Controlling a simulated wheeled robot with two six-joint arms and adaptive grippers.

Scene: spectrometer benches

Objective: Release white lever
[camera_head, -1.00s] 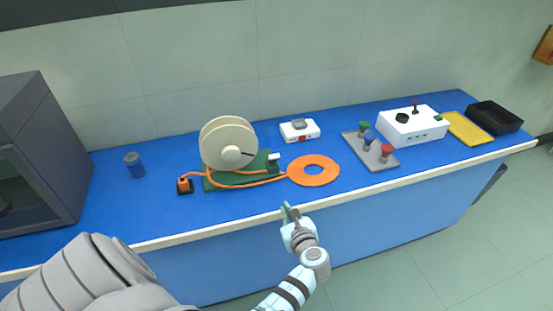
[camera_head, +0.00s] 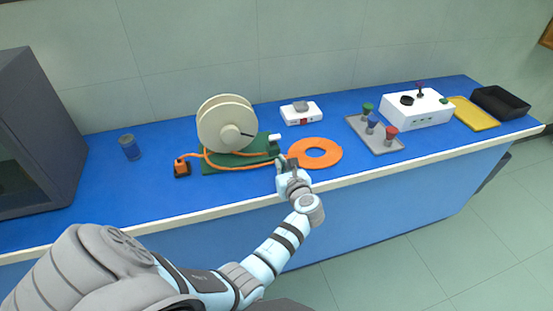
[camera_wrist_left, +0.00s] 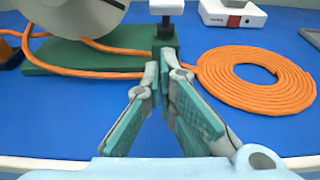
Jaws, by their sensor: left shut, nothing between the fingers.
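The white lever (camera_head: 274,137) sits on a green post at the right end of the green base (camera_head: 222,164), which carries a large cream reel (camera_head: 222,122). In the left wrist view the white lever (camera_wrist_left: 166,6) is at the top edge, partly cut off, above the dark green post (camera_wrist_left: 165,34). My left gripper (camera_head: 286,161) is shut and empty, just in front of the post and below the lever; its fingertips (camera_wrist_left: 163,62) meet near the post's foot. I cannot tell whether they touch it. My right gripper is out of view.
A flat orange coil (camera_head: 315,154) lies right of the gripper, its cord running to the base. A white device (camera_head: 301,113) is behind. Grey tray (camera_head: 374,136) and white control box (camera_head: 417,110) stand right.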

